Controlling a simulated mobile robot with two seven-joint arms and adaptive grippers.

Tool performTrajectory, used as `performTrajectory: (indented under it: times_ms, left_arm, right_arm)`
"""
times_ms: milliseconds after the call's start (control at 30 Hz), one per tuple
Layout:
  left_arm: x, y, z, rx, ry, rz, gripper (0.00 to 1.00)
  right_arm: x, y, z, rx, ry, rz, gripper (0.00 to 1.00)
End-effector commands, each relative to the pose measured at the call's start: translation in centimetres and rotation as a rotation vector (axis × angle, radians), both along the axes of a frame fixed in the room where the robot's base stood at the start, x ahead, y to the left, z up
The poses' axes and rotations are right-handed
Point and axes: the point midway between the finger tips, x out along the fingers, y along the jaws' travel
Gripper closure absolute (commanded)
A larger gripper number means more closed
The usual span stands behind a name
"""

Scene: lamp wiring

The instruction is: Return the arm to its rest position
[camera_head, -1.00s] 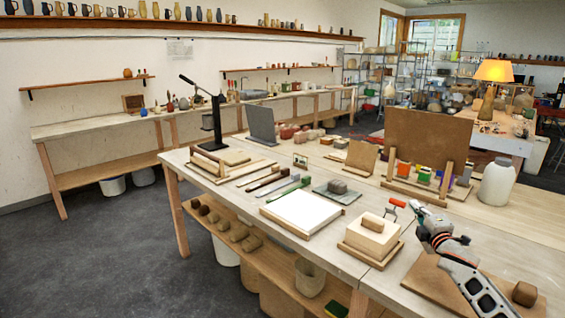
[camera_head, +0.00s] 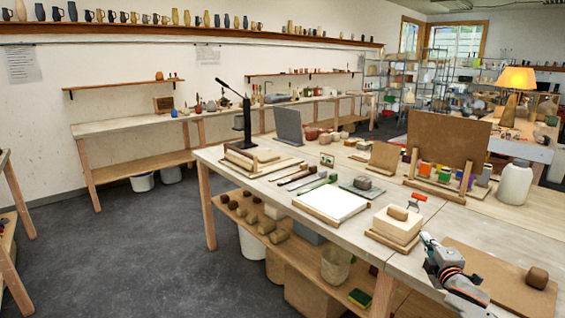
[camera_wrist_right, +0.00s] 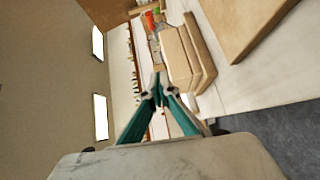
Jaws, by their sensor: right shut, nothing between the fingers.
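My right gripper (camera_head: 428,241) is at the lower right of the head view, by the front edge of the worktable (camera_head: 408,266). In the right wrist view its teal fingers (camera_wrist_right: 158,92) come together at the tips with nothing between them. It is apart from the pale clay block (camera_head: 397,224), which lies ahead of it on a wooden board. My left gripper is in neither view. The lit lamp (camera_head: 516,79) with an orange shade stands on the far right table.
A brown board (camera_head: 490,268) with a dark clay lump (camera_head: 537,277) lies beside my right arm. A red-handled tool (camera_head: 418,198), a white slab (camera_head: 331,202) and a white jar (camera_head: 514,184) are on the worktable. Open floor (camera_head: 130,255) lies to the left.

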Motion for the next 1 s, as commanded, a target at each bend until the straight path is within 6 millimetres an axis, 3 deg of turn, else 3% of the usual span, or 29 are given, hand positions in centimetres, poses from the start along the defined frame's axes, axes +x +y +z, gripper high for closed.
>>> performTrajectory:
  times_ms: [167,267,400,500,600,700,1000]
  left_arm:
    - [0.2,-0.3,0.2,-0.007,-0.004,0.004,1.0]
    - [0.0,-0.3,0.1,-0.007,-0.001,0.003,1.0]
    - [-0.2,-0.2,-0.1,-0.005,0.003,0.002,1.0]
    - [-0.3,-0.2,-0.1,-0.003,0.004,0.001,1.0]
    - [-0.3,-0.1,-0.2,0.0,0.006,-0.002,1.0]
    - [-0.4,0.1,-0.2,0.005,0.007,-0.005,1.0]
    - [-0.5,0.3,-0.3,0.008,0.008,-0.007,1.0]
  right_arm:
    - [-5.4,3.7,-5.3,0.1,0.098,-0.046,1.0]
    - [-10.0,5.7,-8.3,0.174,0.17,-0.093,1.0]
    - [-17.9,7.8,-11.8,0.287,0.285,-0.185,1.0]
    - [-23.9,8.7,-13.4,0.36,0.365,-0.261,1.0]
    - [-29.1,9.0,-14.1,0.415,0.431,-0.333,1.0]
    - [-32.9,9.1,-14.3,0.453,0.478,-0.388,1.0]
    - [-41.3,8.7,-13.8,0.518,0.575,-0.515,1.0]
